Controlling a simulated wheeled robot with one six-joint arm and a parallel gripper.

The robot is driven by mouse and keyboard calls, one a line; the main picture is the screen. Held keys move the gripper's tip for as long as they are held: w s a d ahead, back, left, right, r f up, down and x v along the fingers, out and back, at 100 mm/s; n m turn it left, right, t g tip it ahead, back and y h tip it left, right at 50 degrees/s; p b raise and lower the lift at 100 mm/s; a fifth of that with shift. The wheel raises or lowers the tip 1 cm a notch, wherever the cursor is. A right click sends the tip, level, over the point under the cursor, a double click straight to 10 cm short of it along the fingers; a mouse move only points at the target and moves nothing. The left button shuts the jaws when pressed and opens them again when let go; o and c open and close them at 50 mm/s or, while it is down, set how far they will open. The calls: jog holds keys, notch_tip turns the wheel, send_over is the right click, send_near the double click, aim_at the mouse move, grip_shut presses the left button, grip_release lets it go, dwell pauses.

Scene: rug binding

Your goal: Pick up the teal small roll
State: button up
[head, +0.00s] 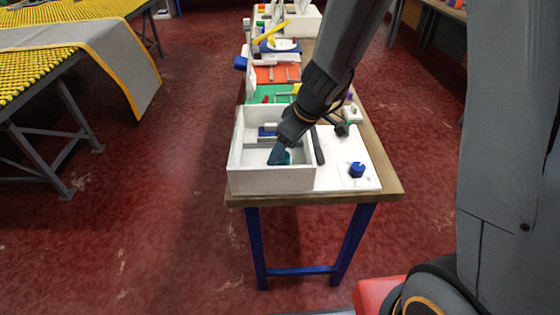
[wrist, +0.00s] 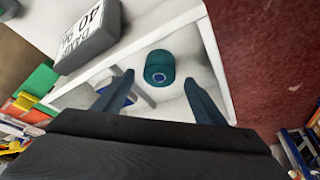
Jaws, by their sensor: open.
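The teal small roll (wrist: 159,69) lies inside a white open-topped box (wrist: 185,30), with its round end and dark core facing the wrist camera. In the head view, the roll (head: 287,157) is a small teal patch, mostly hidden behind my gripper (head: 278,160). My gripper reaches down into the white box (head: 270,180). In the wrist view, my gripper (wrist: 160,93) has its two dark fingers spread apart, one on each side of the roll. The roll sits between and slightly beyond the fingertips. I cannot tell whether either finger touches it.
A grey labelled block (wrist: 90,38) stands beside the box wall in the wrist view. In the head view, a blue knob-like piece (head: 357,170) sits on a white board (head: 335,178) right of the box. Coloured trays and tools crowd the table behind. Red floor lies open leftward.

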jog(key=shift+x, duration=2)
jog(key=shift+d, duration=0.1)
jog(key=c, duration=1.2)
jog(key=shift+r, duration=0.1)
